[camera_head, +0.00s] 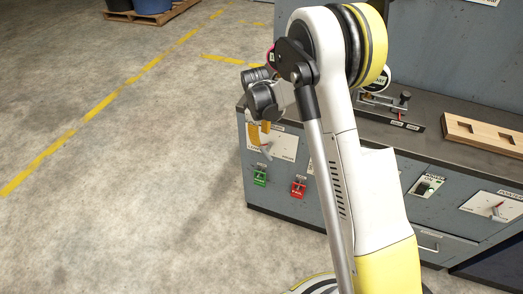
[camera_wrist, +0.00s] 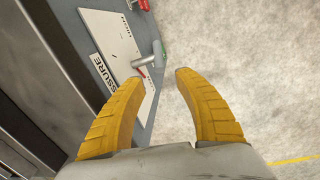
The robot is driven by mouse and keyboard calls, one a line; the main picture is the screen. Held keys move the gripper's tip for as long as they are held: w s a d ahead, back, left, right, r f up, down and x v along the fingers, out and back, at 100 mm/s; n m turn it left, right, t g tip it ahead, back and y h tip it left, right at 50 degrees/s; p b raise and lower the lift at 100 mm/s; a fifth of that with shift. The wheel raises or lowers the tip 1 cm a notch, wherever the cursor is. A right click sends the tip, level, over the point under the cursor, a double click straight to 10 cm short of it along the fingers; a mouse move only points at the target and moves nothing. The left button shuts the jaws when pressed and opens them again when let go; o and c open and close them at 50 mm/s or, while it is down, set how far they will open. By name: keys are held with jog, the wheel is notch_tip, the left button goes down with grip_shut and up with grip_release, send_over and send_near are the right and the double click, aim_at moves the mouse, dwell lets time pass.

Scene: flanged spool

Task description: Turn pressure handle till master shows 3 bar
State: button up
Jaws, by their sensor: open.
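The pressure handle (camera_wrist: 148,60) is a grey lever with a red pointer on a white plate (camera_wrist: 112,38) labelled "...SSURE". In the wrist view it lies just beyond my fingertips, nearer the left one. My gripper (camera_wrist: 158,73) has two yellow fingers spread apart, with nothing between them. In the head view my gripper (camera_head: 262,131) is at the cabinet's left front, by the pressure plate (camera_head: 284,146), partly covering it. A round white dial (camera_head: 384,78), possibly the master gauge, shows beside my arm; its reading is too small to tell.
Below the plate are a green switch (camera_head: 260,176) and a red switch (camera_head: 298,187). A wooden tray (camera_head: 485,134) and a metal clamp-like fixture (camera_head: 385,103) are on the dark bench top. Another dial panel (camera_head: 494,208) is at the right. The floor left of the cabinet is clear.

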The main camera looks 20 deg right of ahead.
aim_at(262, 147)
jog(key=f+b, duration=0.1)
jog(key=f, duration=0.1)
jog(key=f+b, duration=0.1)
jog(key=f, duration=0.2)
jog(key=f+b, duration=0.1)
jog(key=f, duration=0.2)
jog(key=shift+w+d+f, duration=0.25)
jog(key=shift+w+d, duration=0.1)
jog(key=shift+c, duration=0.4)
grip_shut()
